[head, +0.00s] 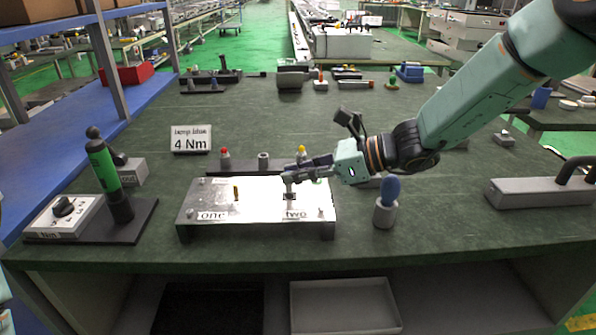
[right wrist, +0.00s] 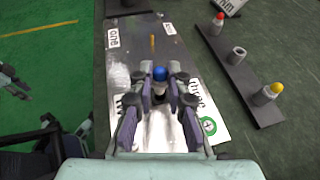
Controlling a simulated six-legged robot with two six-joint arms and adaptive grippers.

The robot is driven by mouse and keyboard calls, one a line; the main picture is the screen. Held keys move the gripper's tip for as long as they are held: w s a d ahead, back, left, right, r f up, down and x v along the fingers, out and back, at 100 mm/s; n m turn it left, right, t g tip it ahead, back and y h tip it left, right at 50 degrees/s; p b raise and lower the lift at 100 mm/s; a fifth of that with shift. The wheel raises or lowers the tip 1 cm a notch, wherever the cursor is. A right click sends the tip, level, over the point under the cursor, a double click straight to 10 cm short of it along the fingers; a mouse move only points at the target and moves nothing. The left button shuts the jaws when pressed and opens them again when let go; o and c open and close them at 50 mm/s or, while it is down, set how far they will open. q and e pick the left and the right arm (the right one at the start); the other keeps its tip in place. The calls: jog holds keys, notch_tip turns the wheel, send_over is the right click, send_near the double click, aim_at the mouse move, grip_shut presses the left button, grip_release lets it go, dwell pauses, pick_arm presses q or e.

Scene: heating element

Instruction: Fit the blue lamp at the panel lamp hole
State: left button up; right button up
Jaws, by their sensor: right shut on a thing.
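The blue lamp (right wrist: 160,73) sits between the fingertips of my right gripper (right wrist: 161,88) in the right wrist view, its round blue cap showing past them. In the head view my right gripper (head: 290,178) is shut above the right part of the metal panel (head: 262,190), close to the "two" label, and the lamp cannot be made out there. The panel lamp hole is not clear; the fingers cover part of that area. A dark part that looks like my left gripper (right wrist: 14,82) shows at the left edge of the right wrist view, its jaws unclear.
Behind the panel, a dark rack (right wrist: 240,70) holds a red lamp (head: 224,152), an empty grey holder (head: 263,160) and a yellow lamp (head: 301,150). A blue-handled tool (head: 390,188) stands in a cup right of the panel. A green driver (head: 103,170) stands at left.

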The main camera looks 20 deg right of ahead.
aim_at(292, 191)
jog(key=shift+f+b, duration=1.5)
jog(key=shift+f, duration=0.3)
jog(key=shift+s+f, duration=0.1)
jog(key=o, duration=0.9)
jog(key=shift+f, duration=0.1)
jog(key=shift+c, duration=0.2)
jog(key=shift+s, duration=0.1)
